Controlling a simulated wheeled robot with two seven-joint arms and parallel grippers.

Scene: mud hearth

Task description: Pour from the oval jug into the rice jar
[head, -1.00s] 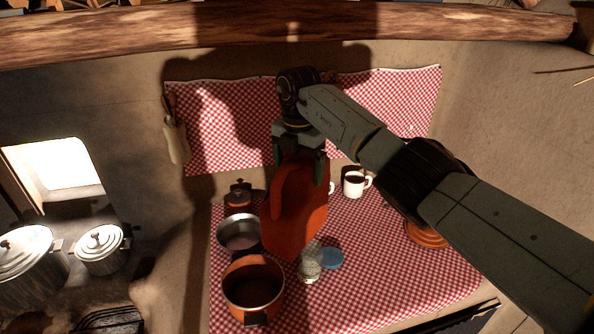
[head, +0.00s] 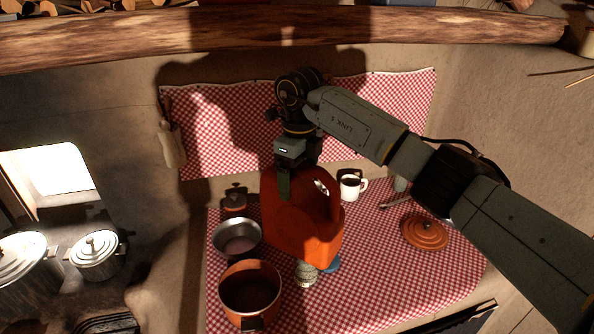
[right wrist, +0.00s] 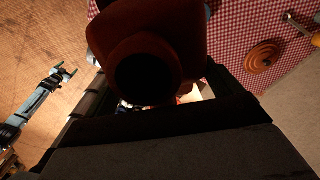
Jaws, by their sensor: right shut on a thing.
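The oval jug (head: 300,222) is orange-red and hangs in the head view above the checked cloth. My right gripper (head: 300,178) is shut on its upper part from above. The jug's lower edge hides the top of the rice jar (head: 306,273), a small glass jar with pale grains on the cloth. Whether the jug touches the jar cannot be told. In the right wrist view the jug's round dark opening (right wrist: 146,78) faces the camera. My left gripper (right wrist: 64,73) shows small at the left of that view, its fingers apart and empty.
A blue lid (head: 332,264) lies beside the jar, partly hidden. An orange pot (head: 250,262) and a grey pan (head: 216,236) stand close on the left. A white mug (head: 350,192) stands behind, and an orange lid (head: 424,232) lies right.

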